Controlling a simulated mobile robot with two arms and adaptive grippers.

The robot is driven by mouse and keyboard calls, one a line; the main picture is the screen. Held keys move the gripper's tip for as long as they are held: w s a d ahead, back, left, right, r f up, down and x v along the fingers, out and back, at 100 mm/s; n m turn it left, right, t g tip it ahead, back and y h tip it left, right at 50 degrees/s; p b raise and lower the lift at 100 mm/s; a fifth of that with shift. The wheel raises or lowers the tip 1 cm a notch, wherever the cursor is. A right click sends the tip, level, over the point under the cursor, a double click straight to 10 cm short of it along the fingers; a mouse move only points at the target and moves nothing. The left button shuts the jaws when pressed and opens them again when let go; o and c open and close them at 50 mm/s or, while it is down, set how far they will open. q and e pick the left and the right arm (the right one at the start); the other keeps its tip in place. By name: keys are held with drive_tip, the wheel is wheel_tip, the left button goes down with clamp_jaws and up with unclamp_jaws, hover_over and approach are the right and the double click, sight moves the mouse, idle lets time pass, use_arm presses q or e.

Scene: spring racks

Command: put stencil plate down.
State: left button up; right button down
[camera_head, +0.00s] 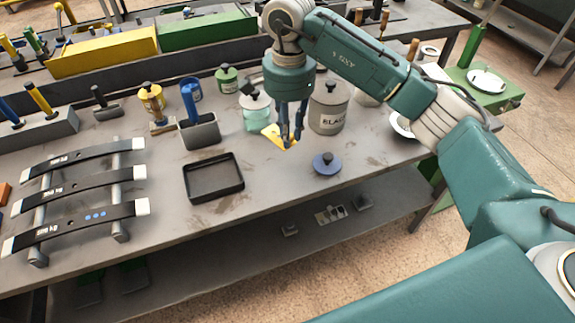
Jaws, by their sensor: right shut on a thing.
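The stencil plate (274,134) is a small yellow piece at the middle of the bench, beside the glass jar. My right gripper (291,138) points straight down over the bench, its dark fingers shut on the plate. The fingers cover part of the plate. I cannot tell whether the plate touches the bench top. My left gripper is not in view.
A pale green glass jar (256,115) and a grey labelled canister (328,109) stand close on either side of the gripper. A blue knobbed lid (327,164) and an empty black tray (213,194) lie nearer the front. A rack (120,225) with dark strips stands left.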

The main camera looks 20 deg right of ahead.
wheel_tip(320, 180, down, 9)
drive_tip(key=shift+r+p, duration=0.15)
drive_tip(key=shift+p, duration=0.75)
wheel_tip(320, 180, down, 4)
drive_tip(key=shift+p, duration=0.55)
drive_tip(key=shift+f+b, duration=0.25)
drive_tip(key=shift+b, duration=0.05)
drive_tip(key=c, duration=1.6)
unclamp_jaws()
drive_tip(key=shift+r, duration=0.1)
